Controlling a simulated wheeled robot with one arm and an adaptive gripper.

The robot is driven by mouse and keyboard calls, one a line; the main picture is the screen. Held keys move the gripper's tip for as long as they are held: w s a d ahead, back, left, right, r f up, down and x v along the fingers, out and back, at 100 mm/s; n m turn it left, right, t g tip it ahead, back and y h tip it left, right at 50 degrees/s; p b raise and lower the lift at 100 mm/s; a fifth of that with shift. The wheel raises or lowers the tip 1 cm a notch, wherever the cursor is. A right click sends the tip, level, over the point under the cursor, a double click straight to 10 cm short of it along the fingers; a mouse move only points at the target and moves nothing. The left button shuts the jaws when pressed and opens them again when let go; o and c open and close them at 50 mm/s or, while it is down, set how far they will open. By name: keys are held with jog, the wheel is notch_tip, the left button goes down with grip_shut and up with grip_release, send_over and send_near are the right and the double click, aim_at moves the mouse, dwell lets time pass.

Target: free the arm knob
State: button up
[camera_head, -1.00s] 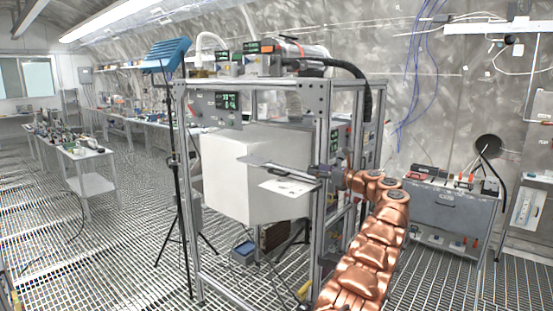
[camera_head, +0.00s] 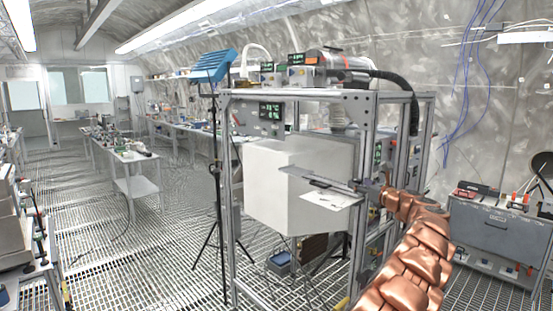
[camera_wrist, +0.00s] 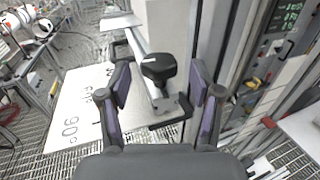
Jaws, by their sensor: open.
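The arm knob (camera_wrist: 158,68) is black with a white mark on top. It sits on a pale metal arm (camera_wrist: 142,40) near a bracket in the wrist view. My gripper (camera_wrist: 160,86) is open, with one dark finger on each side of the knob. I see gaps between the fingers and the knob; whether either finger touches it lower down I cannot tell. In the head view the metal arm (camera_head: 318,180) runs out from the frame post in front of a white box (camera_head: 290,185). There my gripper is small and the knob cannot be made out.
A white card marked 90° (camera_wrist: 80,112) lies beside the metal arm; it also shows in the head view (camera_head: 330,199). An aluminium frame (camera_head: 362,140) stands close to my gripper. A blue lamp on a tripod (camera_head: 214,66) stands left of it.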

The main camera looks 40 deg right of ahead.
jog(key=shift+w+a+m+g+h+b, duration=0.15)
jog(key=shift+m+g+h, duration=0.2)
jog(key=shift+m+h, duration=0.35)
jog(key=shift+a+m+g+h+b, duration=0.15)
jog(key=shift+m+g+h, duration=0.3)
jog(key=shift+h, duration=0.45)
jog(key=shift+w+a+m+g+h+b, duration=0.15)
jog(key=shift+m+g+h+b, duration=0.35)
jog(key=shift+m+h+b, duration=0.5)
jog(key=shift+a+f+m+g+h+b, duration=0.15)
jog(key=shift+m+g+h+b, duration=0.2)
jog(key=shift+g+h+b, duration=0.35)
jog(key=shift+m+h+b, duration=0.3)
jog(key=shift+h+b, duration=0.2)
jog(key=shift+b, duration=0.25)
jog(key=m+g+h+b, duration=0.1)
jog(key=b, duration=0.2)
jog(key=shift+w+g, duration=0.1)
jog(key=shift+g, duration=0.3)
